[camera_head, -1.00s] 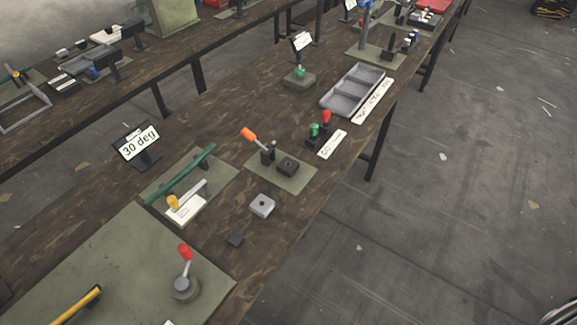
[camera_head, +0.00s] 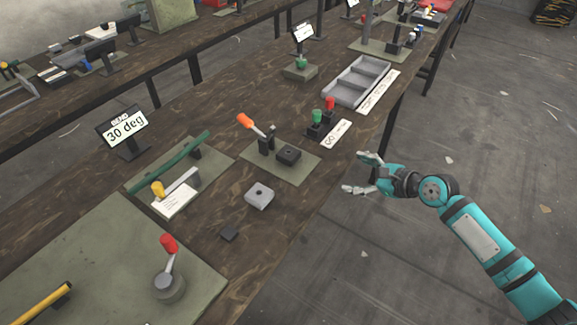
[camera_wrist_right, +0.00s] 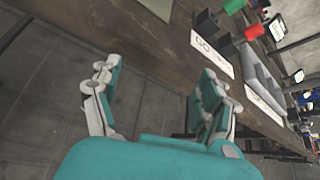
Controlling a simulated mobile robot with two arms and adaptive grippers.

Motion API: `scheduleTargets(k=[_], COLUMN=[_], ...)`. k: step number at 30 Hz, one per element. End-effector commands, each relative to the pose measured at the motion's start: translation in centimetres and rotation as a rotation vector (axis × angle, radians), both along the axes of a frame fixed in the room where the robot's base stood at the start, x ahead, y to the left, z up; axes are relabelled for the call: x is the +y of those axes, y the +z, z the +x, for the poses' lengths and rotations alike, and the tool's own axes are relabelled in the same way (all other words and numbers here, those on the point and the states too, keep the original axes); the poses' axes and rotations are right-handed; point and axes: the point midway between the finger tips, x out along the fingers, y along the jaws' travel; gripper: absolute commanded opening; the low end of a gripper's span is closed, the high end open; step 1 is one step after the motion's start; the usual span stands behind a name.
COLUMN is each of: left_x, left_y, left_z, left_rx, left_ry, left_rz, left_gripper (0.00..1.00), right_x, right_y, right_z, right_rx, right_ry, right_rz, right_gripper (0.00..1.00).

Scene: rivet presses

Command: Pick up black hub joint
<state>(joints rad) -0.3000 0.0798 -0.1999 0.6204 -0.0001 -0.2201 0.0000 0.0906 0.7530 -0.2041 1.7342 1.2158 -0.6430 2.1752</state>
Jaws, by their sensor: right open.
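A black block with a round hole (camera_head: 288,154) sits on a green plate beside an orange-handled lever. My right gripper (camera_head: 360,173) is open and empty, off the front edge of the bench, to the right of both. In the right wrist view its two fingers (camera_wrist_right: 157,75) are spread, with floor and bench edge beyond. My left gripper is not in view.
A red-handled lever (camera_head: 168,275) stands on a large green mat. Green and red buttons (camera_head: 322,115) and a grey tray (camera_head: 357,81) stand further back. The floor in front is clear.

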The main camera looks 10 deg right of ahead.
Motion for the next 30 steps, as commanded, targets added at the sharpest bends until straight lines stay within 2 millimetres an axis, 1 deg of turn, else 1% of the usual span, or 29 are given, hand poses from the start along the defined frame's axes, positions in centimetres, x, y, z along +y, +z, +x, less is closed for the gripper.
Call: scheduleTargets(k=[1, 3, 6, 9, 11, 14, 21, 24, 27, 30], left_x=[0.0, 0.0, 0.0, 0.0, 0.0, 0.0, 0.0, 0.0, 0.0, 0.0], left_y=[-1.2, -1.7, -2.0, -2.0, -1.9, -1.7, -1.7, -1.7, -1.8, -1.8], left_z=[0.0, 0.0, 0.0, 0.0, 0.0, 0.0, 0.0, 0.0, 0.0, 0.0], left_rx=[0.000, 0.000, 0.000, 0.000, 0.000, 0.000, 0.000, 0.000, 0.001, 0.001], left_ry=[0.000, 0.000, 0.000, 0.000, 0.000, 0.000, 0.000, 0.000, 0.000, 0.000], left_rz=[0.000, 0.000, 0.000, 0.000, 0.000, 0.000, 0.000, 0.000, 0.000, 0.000], left_gripper=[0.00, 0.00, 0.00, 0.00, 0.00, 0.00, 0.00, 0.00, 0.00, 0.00], right_x=[1.4, 3.2, 4.8, 5.7, 6.2, 7.5, 10.9, 12.1, 12.9, 13.3], right_y=[2.3, 5.1, 7.5, 8.4, 8.3, 7.7, 5.6, 4.8, 4.2, 4.0], right_z=[-0.3, -1.1, -2.1, -2.2, -1.8, -0.5, 3.0, 4.2, 5.0, 5.4], right_rx=[0.024, 0.076, 0.135, 0.163, 0.166, 0.165, 0.165, 0.164, 0.164, 0.163], right_ry=[0.007, 0.014, 0.023, 0.027, 0.026, 0.027, 0.025, 0.026, 0.024, 0.024], right_rz=[0.100, 0.223, 0.328, 0.372, 0.380, 0.380, 0.379, 0.377, 0.376, 0.376], right_gripper=[0.77, 0.77, 0.77, 0.77, 0.77, 0.77, 0.77, 0.77, 0.77, 0.77])
